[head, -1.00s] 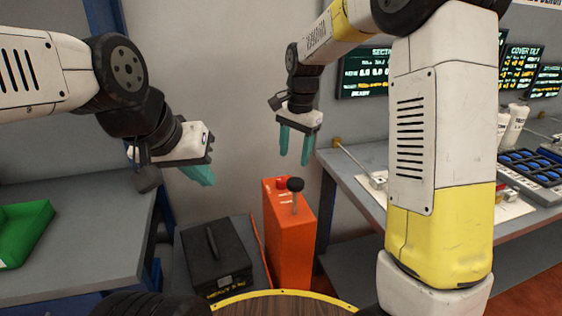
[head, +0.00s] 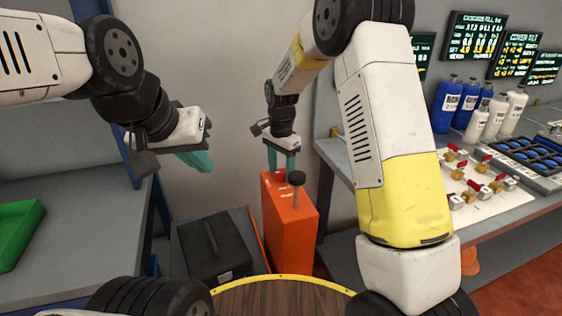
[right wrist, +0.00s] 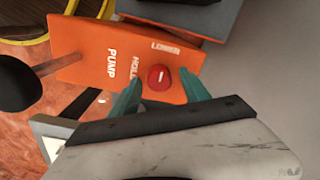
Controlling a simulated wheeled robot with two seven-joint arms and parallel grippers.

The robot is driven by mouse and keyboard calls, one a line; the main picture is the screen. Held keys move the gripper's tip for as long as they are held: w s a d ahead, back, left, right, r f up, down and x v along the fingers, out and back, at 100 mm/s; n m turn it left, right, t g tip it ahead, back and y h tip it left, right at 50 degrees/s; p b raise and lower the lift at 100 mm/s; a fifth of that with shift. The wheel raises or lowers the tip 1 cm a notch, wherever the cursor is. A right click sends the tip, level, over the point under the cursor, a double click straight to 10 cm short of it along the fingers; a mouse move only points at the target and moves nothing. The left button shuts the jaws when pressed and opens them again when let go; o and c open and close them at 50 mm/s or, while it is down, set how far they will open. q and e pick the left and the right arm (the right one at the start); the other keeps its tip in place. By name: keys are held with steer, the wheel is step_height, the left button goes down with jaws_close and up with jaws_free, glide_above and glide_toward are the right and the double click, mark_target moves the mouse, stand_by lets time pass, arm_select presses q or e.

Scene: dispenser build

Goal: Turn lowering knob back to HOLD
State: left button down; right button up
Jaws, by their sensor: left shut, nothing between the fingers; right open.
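The orange pump box (head: 288,225) stands on the floor area in the middle of the head view. Its top face carries a red lowering knob (right wrist: 158,78) with a short white mark, beside the labels LOWER, HOLD and PUMP. I cannot tell for certain which label the mark points to. My right gripper (head: 280,168) is open, pointing down at the box top; in the right wrist view its teal fingers lie on either side of the knob, with no clear contact. My left gripper (head: 200,162) is shut and empty, away at the left.
A black-topped pump lever (head: 296,180) rises from the box close to my right gripper. A dark case (head: 212,250) stands left of the box. A green tray (head: 18,232) lies on the left bench. Bottles, valves and a blue-celled tray occupy the right bench.

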jaws_close()
steer(key=shift+n, duration=0.3)
steer(key=n, duration=1.3)
steer(key=shift+a, duration=0.1)
steer(key=shift+n, duration=2.1)
